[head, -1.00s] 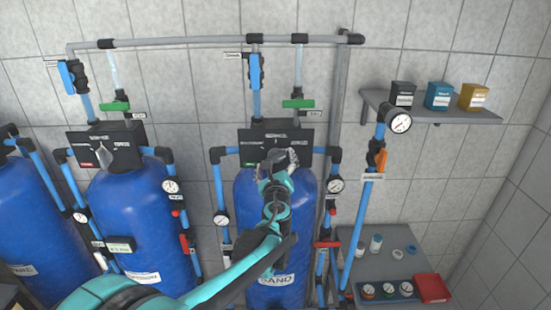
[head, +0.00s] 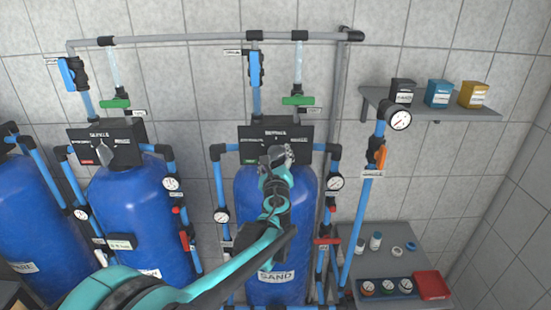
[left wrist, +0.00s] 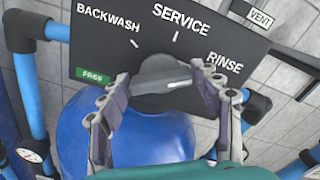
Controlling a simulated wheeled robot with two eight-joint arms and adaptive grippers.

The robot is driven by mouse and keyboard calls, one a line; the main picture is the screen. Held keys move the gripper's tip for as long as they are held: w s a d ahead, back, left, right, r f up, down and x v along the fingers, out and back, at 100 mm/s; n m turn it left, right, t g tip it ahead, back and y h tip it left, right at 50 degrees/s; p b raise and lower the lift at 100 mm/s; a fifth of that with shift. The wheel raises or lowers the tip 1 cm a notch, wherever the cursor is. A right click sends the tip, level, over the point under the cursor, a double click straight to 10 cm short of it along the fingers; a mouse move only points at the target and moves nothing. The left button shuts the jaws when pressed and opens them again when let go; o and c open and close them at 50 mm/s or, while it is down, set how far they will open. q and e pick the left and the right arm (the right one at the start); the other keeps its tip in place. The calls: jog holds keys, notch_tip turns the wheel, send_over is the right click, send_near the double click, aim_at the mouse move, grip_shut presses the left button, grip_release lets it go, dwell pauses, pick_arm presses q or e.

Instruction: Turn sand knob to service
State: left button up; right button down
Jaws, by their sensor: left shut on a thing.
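The sand tank (head: 250,205) is blue, with a SAND label low on its front. Its black control panel (head: 300,138) is on top, also in the left wrist view (left wrist: 105,45), reading BACKWASH, SERVICE and RINSE from left to right. The grey sand knob (left wrist: 162,72) is at the panel's lower middle; a white line on it points right, towards the RINSE side rather than up at SERVICE. My left gripper (left wrist: 160,90) has its fingers on both sides of the knob and is shut on it. In the head view my left gripper (head: 277,156) hides the knob.
Blue pipes with gauges (head: 335,183) flank the tank. A green-handled valve (head: 298,101) is above the panel. A second tank (head: 140,215) with its own panel stands left. A shelf (head: 440,110) with boxes and a grey table (head: 370,262) are right.

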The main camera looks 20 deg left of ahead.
pick_arm(q)
jog(key=n+b, duration=0.2)
jog(key=n, duration=0.3)
jog(key=shift+a+f, duration=0.1)
jog(key=shift+f, duration=0.05)
jog(key=n+b, duration=0.2)
jog(key=n, duration=0.4)
dwell(0.4)
jog(key=o, duration=1.1)
jog(key=shift+s, duration=0.1)
jog(key=v, duration=1.2)
